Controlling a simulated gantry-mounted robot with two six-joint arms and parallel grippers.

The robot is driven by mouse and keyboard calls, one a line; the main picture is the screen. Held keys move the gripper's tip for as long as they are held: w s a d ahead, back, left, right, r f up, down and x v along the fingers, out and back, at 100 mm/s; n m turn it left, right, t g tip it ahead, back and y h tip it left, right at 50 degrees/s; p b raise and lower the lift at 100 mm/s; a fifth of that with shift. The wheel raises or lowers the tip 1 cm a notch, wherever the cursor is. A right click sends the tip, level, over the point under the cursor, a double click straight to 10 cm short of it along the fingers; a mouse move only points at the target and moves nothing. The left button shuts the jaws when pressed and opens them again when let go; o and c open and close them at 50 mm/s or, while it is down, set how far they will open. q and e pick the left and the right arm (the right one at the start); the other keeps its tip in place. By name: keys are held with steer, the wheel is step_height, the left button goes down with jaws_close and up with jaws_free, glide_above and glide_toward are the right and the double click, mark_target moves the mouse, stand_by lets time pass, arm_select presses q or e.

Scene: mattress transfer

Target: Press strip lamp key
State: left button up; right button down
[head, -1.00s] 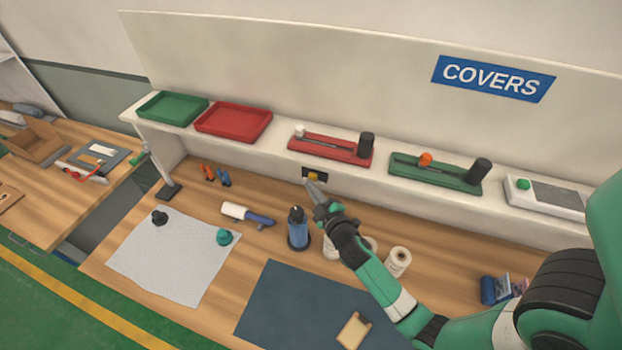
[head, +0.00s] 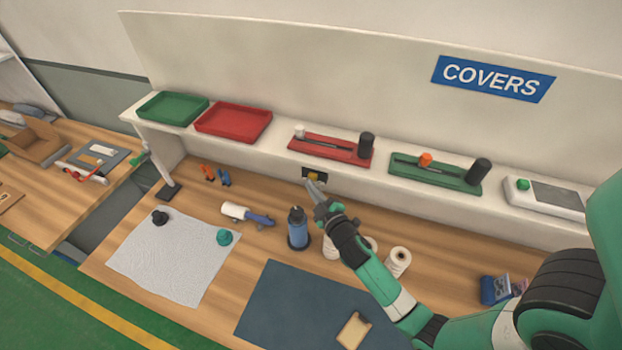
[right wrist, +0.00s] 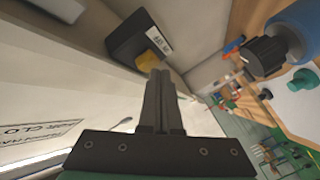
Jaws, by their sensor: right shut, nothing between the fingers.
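The strip lamp key is a small yellow key (head: 313,176) on a dark switch box (head: 322,179) set on the front face of the shelf. In the right wrist view the yellow key (right wrist: 147,60) sits on the black box (right wrist: 132,38), which has a white label. My right gripper (head: 312,183) is shut and empty, its fingertips right at the key. In the right wrist view the closed fingertips (right wrist: 159,74) are just below the key and partly overlap its edge; I cannot tell whether they touch. My left gripper is not in view.
A blue bottle (head: 298,230) and white spools (head: 398,262) stand on the bench near my right arm. A white roller with a blue handle (head: 248,215) lies to the left. Red (head: 234,122) and green (head: 172,108) trays sit on the shelf above.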

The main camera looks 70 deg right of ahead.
steer(key=shift+d, duration=0.35)
steer(key=shift+d+p, duration=0.25)
steer(key=shift+p, duration=0.05)
stand_by(0.3)
steer(key=shift+a+b, duration=0.45)
steer(key=shift+a, duration=0.3)
